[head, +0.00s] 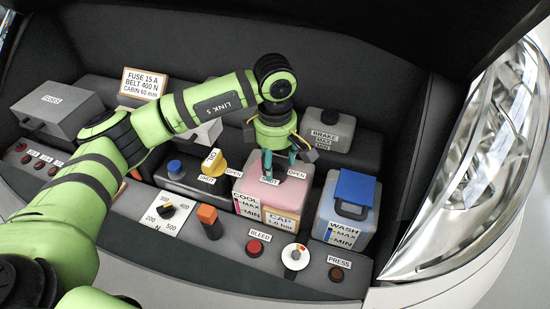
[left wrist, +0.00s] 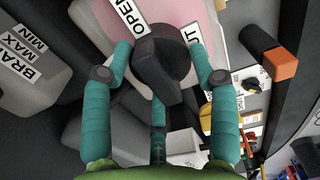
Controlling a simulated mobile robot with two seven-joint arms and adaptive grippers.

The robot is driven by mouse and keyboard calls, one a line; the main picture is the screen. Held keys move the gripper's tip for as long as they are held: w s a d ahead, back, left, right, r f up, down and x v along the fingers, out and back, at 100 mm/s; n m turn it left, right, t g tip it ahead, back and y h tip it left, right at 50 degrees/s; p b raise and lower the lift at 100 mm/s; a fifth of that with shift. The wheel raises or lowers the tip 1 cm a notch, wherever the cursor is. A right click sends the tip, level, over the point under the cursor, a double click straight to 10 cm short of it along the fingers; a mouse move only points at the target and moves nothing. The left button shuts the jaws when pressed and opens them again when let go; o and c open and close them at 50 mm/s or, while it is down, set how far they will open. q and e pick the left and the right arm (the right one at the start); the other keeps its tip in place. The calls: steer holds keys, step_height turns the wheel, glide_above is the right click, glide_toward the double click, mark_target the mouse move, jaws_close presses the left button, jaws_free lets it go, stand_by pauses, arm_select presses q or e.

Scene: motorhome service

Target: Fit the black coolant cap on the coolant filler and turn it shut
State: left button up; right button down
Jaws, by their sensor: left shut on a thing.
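The coolant tank (head: 262,188) is a pink box with COOL, MAX, MIN and CAP labels, and SHUT and OPEN labels on its top. My left gripper (head: 279,164) reaches down onto that top. In the left wrist view, the black coolant cap (left wrist: 160,62) sits between the teal fingers of my left gripper (left wrist: 157,48), which are shut on it. My right gripper is not in view.
The washer tank (head: 341,215) with a blue lid stands right of the coolant tank. The brake reservoir (head: 328,133) is behind. A yellow handle (head: 213,161) and a blue cap (head: 175,167) are at left. Buttons and a dial line the front panel.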

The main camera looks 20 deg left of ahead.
arm_select(q)
steer(key=shift+f+m+b, duration=0.15)
steer(key=shift+m+b, duration=0.15)
steer(key=shift+b, duration=0.2)
steer(key=shift+m+b, duration=0.75)
steer(key=shift+m, duration=0.15)
steer(key=m+b, duration=0.3)
steer(key=shift+m+b, duration=0.3)
steer(key=shift+m, duration=0.5)
steer(key=shift+m+b, duration=0.6)
steer(key=m+b, duration=0.2)
steer(key=m, duration=0.2)
steer(key=shift+b, duration=0.3)
steer(key=shift+m, duration=0.9)
